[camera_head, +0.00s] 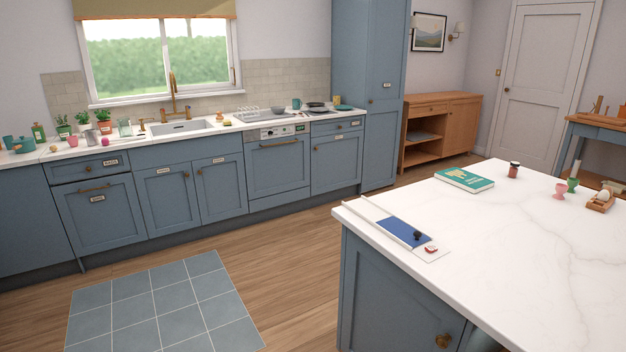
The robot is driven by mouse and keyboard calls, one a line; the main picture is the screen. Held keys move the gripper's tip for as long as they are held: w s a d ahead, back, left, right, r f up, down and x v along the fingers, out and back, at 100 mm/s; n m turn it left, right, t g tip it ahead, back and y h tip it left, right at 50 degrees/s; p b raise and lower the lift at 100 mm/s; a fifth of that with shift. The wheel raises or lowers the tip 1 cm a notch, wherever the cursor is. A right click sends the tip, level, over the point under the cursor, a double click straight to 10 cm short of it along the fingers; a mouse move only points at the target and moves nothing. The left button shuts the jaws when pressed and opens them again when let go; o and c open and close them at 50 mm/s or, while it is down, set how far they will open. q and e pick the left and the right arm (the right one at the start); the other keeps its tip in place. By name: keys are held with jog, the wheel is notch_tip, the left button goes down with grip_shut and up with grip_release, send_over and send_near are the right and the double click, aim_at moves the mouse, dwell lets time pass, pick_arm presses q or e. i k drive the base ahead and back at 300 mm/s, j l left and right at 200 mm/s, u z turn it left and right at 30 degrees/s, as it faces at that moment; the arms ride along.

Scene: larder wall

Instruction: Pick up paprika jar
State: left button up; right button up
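A small jar (513,170) with a dark lid and a reddish-brown body stands upright on the white island top (520,235), just right of a green book. It looks like the paprika jar, but its label is too small to read. Nothing touches it. Neither of my grippers shows in the head view.
The green book (464,180) lies left of the jar. Pink (559,191) and green (573,184) cups and a wooden holder (600,201) stand to the right. A blue-and-white board (398,228) lies at the island's left edge. The island's middle is clear.

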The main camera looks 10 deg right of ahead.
aim_at(514, 167)
jog(key=i+j+u, duration=0.25)
jog(key=i+u, duration=0.15)
jog(key=i, duration=0.7)
jog(key=i+l+u, duration=0.1)
jog(key=i+u, duration=0.25)
jog(key=i, duration=0.8)
jog(key=i+l+z, duration=0.1)
jog(key=i+z, duration=0.6)
jog(key=i, duration=0.25)
jog(key=i+j+z, duration=0.2)
jog(key=i+z, duration=0.15)
jog(key=i+j+z, duration=0.35)
jog(key=i, duration=0.2)
jog(key=i+l+z, duration=0.25)
jog(key=i+z, duration=0.15)
jog(key=i+l+z, duration=0.15)
jog(key=i+z, duration=0.6)
jog(key=i, duration=0.2)
jog(key=i+j+z, duration=0.15)
jog(key=i+z, duration=0.25)
